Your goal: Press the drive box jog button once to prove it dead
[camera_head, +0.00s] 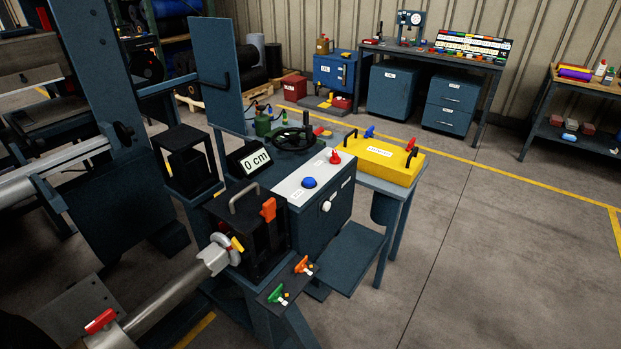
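The likely drive box (322,222) is a dark blue-grey box with a pale top panel, standing near the middle of the camera_head view. A round blue button (309,183) sits on that panel, and a red knob (335,157) stands behind it. A white round knob (326,206) is on the box's front face. The labels are too small to read, so I cannot confirm which control is the jog button. My gripper is not in view.
A yellow box (378,160) with handles is at right. A black box with an orange lever (268,209) is at left. Open floor (480,240) lies to the right.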

